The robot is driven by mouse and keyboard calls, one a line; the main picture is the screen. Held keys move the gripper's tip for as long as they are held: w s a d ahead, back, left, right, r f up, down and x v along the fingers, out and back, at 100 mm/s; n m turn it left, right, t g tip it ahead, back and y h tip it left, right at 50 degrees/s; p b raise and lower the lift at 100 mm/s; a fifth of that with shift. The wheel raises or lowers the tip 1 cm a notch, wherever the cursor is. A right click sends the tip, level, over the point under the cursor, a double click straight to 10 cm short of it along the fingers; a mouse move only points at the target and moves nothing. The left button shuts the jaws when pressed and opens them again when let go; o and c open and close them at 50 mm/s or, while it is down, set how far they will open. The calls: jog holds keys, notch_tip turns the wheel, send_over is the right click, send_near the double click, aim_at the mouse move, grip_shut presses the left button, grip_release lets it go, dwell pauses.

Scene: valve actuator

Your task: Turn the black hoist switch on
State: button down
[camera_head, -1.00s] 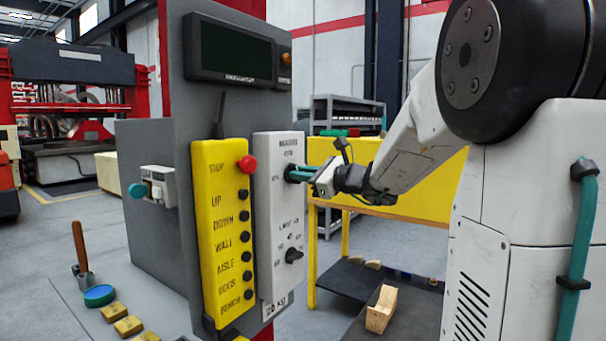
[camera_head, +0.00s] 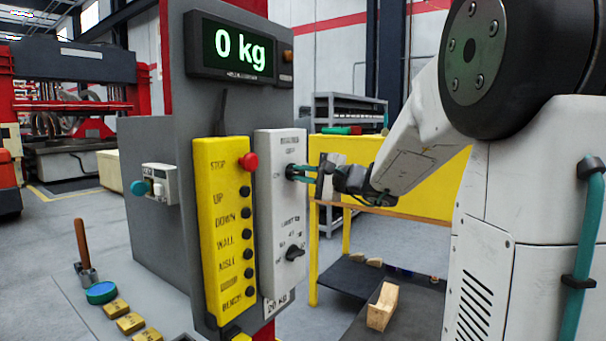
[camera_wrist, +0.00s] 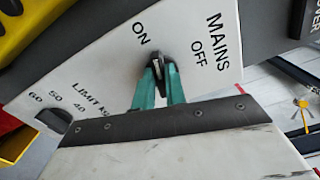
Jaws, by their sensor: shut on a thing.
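The black hoist switch (camera_wrist: 157,68) is a knob on a white panel (camera_head: 275,215), under the word MAINS with ON and OFF marks. In the wrist view its upper end points nearer to ON than OFF. My gripper (camera_wrist: 160,80) has its teal fingers closed around the knob. The display (camera_head: 238,48) above is lit and reads 0 kg in green.
A black LIMIT knob (camera_head: 293,253) sits lower on the white panel. A yellow button box (camera_head: 222,235) with a red STOP button (camera_head: 249,162) stands left of it. A yellow bench (camera_head: 400,190) is behind my arm. A wooden block (camera_head: 382,307) lies on the dark surface at lower right.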

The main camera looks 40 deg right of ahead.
jog(key=shift+f+n, duration=0.1)
jog(key=shift+n, duration=0.7)
jog(key=c, duration=1.4)
grip_release()
jog(key=shift+c, duration=0.2)
jog(key=v, duration=0.7)
jog(key=shift+s+d, duration=0.15)
jog(key=shift+s, duration=0.2)
